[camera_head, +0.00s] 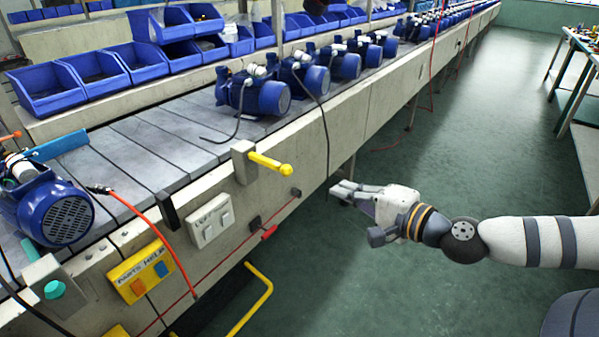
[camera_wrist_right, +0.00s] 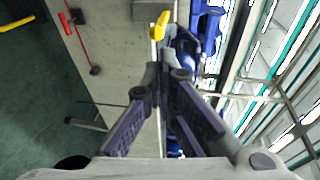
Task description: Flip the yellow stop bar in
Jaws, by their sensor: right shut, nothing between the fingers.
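The yellow stop bar (camera_head: 268,163) is mounted on a grey block (camera_head: 243,161) at the edge of the conveyor line. It sticks out sideways over the aisle, with a round knob at its free end. The bar also shows near the top of the right wrist view (camera_wrist_right: 160,26). My right gripper (camera_head: 336,189) is shut and empty. It hangs over the aisle to the right of the bar and appears lower in the picture, apart from it. In the right wrist view my fingertips (camera_wrist_right: 166,74) point towards the line. My left gripper is not in view.
A blue motor pump (camera_head: 60,211) stands on the line at the left, and several more (camera_head: 255,92) stand farther along. Switches (camera_head: 211,220), a yellow help box (camera_head: 142,271) and a yellow rail (camera_head: 252,305) are on the line's side. The green aisle floor is clear.

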